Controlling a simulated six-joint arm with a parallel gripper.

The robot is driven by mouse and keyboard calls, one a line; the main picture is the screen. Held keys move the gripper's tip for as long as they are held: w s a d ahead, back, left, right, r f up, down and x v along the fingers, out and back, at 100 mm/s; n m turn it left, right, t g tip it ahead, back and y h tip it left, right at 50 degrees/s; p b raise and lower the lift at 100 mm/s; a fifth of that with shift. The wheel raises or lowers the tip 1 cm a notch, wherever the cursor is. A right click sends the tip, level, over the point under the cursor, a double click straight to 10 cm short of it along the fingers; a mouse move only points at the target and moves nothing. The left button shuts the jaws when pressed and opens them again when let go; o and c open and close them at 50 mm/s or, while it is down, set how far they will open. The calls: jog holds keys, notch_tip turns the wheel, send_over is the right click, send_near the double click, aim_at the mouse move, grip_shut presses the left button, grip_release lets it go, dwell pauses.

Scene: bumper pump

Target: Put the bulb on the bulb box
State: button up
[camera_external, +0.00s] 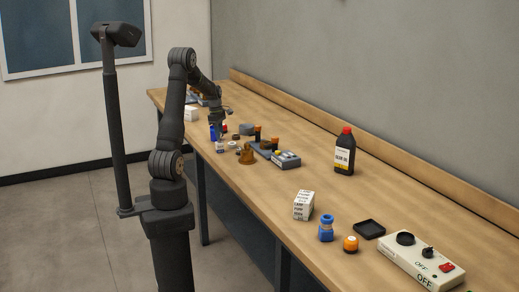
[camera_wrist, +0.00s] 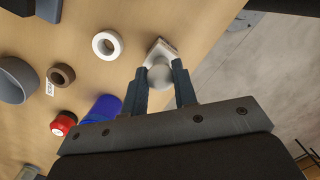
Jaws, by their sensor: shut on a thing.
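My gripper (camera_wrist: 160,78) is shut on a round whitish bulb (camera_wrist: 160,75), held between the fingertips in the wrist view. Just past the bulb is a small pale box (camera_wrist: 164,47), partly hidden by the bulb; it looks like the bulb box. I cannot tell whether bulb and box touch. In the external view my gripper (camera_external: 218,126) is low over the far part of the bench, and the bulb cannot be made out there. A small white thing (camera_external: 219,147) near it may be that same box.
Beside my gripper are a blue can (camera_wrist: 103,108), a red-capped item (camera_wrist: 63,124), a white ring (camera_wrist: 106,45), a brown ring (camera_wrist: 62,75) and a grey bowl (camera_wrist: 14,80). The bench edge lies right of the box. A black bottle (camera_external: 345,154) stands farther along.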

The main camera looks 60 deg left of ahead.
jog(key=shift+f, duration=0.15)
jog(key=o, duration=0.8)
notch_tip(320, 180, up, 12)
jog(key=s+a, duration=0.1)
dwell(0.3)
